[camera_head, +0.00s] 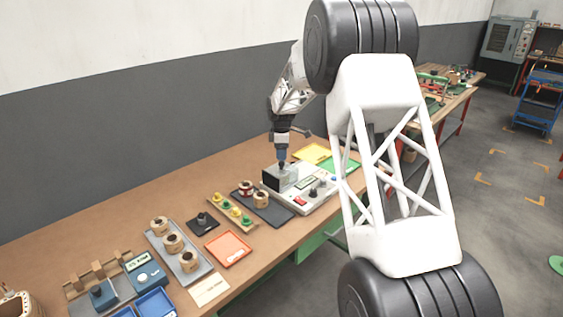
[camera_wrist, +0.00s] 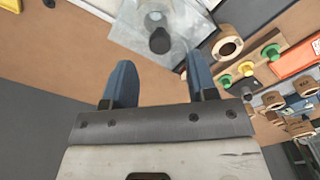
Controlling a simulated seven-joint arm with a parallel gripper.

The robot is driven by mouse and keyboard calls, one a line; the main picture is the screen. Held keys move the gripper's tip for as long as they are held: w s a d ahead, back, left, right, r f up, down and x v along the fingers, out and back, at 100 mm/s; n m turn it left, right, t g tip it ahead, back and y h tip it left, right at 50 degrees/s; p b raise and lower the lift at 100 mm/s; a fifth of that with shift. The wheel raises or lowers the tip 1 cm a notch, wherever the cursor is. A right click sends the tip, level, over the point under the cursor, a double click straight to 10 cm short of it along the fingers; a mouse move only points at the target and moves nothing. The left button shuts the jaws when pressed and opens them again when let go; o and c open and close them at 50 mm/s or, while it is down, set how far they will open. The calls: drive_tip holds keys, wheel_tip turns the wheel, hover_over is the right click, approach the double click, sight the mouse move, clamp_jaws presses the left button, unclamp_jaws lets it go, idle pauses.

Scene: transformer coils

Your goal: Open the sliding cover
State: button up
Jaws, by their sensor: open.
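The sliding cover (camera_head: 287,178) looks like a grey box-like hood on the left part of a white test device (camera_head: 318,198) on the bench. In the wrist view the cover (camera_wrist: 185,22) is a pale, partly see-through plate with a dark round knob (camera_wrist: 159,41). My gripper (camera_head: 282,157) points down just above the cover. In the wrist view my gripper (camera_wrist: 160,68) has its two blue fingers apart, with nothing between them. The knob lies just beyond the fingertips, near the middle of the gap. Whether a finger touches the cover cannot be told.
A dark mat (camera_head: 272,212) with coils lies left of the device. A wooden strip with yellow and green knobs (camera_head: 235,213), an orange tray (camera_head: 228,249) and a coil tray (camera_head: 190,276) are farther left.

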sight(282, 162)
drive_tip(key=shift+f, duration=2.15)
clamp_jaws()
drive_tip(key=shift+w+d, duration=0.1)
